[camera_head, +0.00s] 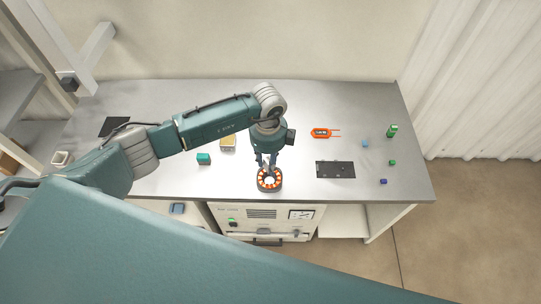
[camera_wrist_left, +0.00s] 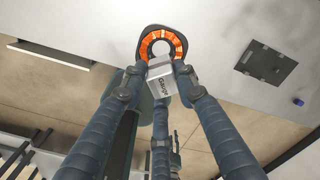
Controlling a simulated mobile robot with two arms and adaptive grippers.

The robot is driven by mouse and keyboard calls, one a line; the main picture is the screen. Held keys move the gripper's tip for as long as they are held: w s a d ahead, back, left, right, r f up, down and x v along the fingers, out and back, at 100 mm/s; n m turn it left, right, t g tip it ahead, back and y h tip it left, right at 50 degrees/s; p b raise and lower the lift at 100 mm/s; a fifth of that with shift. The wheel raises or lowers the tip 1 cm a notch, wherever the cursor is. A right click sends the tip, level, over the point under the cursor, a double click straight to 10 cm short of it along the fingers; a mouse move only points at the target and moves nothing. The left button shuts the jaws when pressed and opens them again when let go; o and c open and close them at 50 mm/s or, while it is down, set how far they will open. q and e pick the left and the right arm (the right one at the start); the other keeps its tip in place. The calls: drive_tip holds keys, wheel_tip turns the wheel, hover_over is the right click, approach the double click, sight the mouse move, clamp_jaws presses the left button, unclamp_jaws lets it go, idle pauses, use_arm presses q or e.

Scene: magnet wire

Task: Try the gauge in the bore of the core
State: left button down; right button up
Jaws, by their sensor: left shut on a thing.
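The core (camera_head: 262,187) is a dark ring with orange segments, lying near the front edge of the bench. It also shows in the left wrist view (camera_wrist_left: 145,46), with its pale round bore open in the middle. My left gripper (camera_head: 267,166) points down over the back of the core. In the left wrist view its fingers are shut on the gauge (camera_wrist_left: 162,75), a light grey block lettered "Gauge". The gauge overlaps the near rim of the core in that view; I cannot tell whether they touch.
A black plate (camera_head: 336,170) lies right of the core, with an orange tool (camera_head: 322,133) behind it. Small blocks and a green cylinder (camera_head: 392,131) are at the right. The bench's front edge is close.

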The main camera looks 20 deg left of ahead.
use_arm(q)
drive_tip(key=shift+s+f, duration=0.15)
drive_tip(key=shift+f, duration=0.3)
drive_tip(key=f+b, duration=0.1)
drive_tip(key=f, duration=0.1)
drive_tip(key=w+f+b, duration=0.1)
drive_tip(key=b, duration=0.1)
drive_tip(key=shift+f, duration=0.35)
drive_tip(key=shift+s+f+b, duration=0.2)
drive_tip(key=shift+f+b, duration=0.2)
drive_tip(key=shift+b, duration=0.1)
drive_tip(key=shift+n+p, duration=0.3)
drive_tip(key=shift+s, duration=0.15)
drive_tip(key=shift+n, duration=0.3)
drive_tip(key=shift+d+f+b, duration=0.1)
drive_tip(key=shift+f+b, duration=0.8)
drive_tip(key=shift+f, duration=0.5)
